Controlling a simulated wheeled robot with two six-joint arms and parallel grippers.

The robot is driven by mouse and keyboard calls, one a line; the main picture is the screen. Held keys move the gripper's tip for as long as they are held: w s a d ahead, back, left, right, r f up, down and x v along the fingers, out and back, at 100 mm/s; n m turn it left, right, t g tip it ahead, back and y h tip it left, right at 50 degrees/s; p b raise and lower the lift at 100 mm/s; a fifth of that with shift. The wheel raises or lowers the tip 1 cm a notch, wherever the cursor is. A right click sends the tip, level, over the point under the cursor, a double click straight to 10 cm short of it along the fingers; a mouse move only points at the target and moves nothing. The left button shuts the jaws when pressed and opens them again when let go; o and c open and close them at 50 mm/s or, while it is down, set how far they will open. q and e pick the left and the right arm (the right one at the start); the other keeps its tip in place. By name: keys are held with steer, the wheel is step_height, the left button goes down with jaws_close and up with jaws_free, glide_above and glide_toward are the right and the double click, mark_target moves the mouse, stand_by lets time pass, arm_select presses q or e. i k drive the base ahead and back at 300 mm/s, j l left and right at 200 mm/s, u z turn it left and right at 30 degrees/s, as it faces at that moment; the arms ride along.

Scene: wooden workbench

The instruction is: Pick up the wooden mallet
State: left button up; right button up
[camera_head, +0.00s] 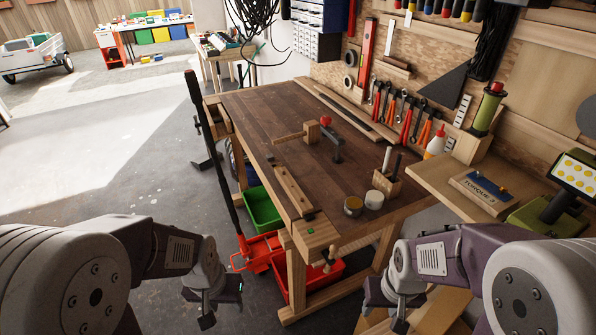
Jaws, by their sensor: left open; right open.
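The wooden mallet (311,132) lies on the dark brown top of the workbench (250,110), a little behind its middle. Its block head is at the right and its handle points left. A dark tool with a red knob (332,140) stands close at the right of the head; I cannot tell if they touch. My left gripper (213,303) is open and empty, low in front of the bench at the left. My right gripper (396,308) is open and empty, low in front at the right. Both are well away from the mallet.
A wooden vise jaw (291,190) lines the bench's left edge. Two small tins (374,199) and a wooden holder (387,183) stand at the near right corner. Pliers (405,118) hang along the back. A side shelf (440,180) is at right. The bench's middle is mostly clear.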

mark_target(311, 132)
steer(key=i+j+z, duration=0.2)
steer(key=j, duration=0.65)
steer(key=i+j+z, duration=0.25)
steer(key=j, duration=0.6)
steer(key=j+z, duration=0.2)
steer(key=j, duration=0.65)
steer(key=i+j+z, duration=0.3)
steer(key=i+j, duration=0.25)
steer(key=i+j+z, duration=0.3)
steer(key=i+j, duration=0.15)
steer(key=j, duration=0.2)
steer(key=i+z, duration=0.1)
steer(key=i, duration=0.15)
